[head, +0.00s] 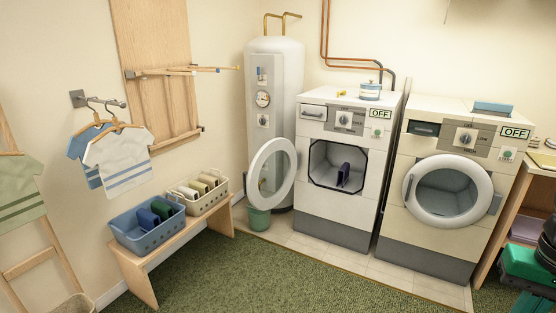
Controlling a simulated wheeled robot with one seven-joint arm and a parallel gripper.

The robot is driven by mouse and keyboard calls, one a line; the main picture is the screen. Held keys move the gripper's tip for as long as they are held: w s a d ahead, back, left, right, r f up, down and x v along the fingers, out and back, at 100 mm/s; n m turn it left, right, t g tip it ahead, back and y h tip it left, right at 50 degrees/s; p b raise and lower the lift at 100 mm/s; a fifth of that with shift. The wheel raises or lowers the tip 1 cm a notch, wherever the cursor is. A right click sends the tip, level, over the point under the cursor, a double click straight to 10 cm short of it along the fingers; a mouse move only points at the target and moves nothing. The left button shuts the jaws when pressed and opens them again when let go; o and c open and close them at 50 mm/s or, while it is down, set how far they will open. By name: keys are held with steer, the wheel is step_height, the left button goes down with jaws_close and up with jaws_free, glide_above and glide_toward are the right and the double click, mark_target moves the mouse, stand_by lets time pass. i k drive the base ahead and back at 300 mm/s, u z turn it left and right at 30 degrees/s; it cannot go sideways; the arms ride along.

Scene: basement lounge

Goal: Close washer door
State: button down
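Two white front-loading machines stand side by side in the head view. The left machine (315,208) has its round door (255,172) swung wide open to the left, showing a pale ring with a glass middle. Its square dark-edged opening is uncovered, and a dark blue folded thing (343,174) sits inside. The right machine (413,232) has its round door (409,187) shut, with a grey handle on the right side. Both displays read OFF. I cannot tell from the small labels which machine is the washer.
A bench (141,279) with a blue basket (127,238) and a cream basket (214,204) stands left of the open door. A green bucket (259,219) stands below that door. A green case (527,267) is at the right edge. The green carpet (290,275) in front is clear.

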mark_target(254, 196)
steer(key=z, duration=0.05)
steer(key=i, duration=1.3)
steer(key=u, duration=0.5)
steer(key=i, duration=1.4)
steer(key=u, duration=0.8)
steer(key=i, duration=0.4)
steer(key=u, duration=0.1)
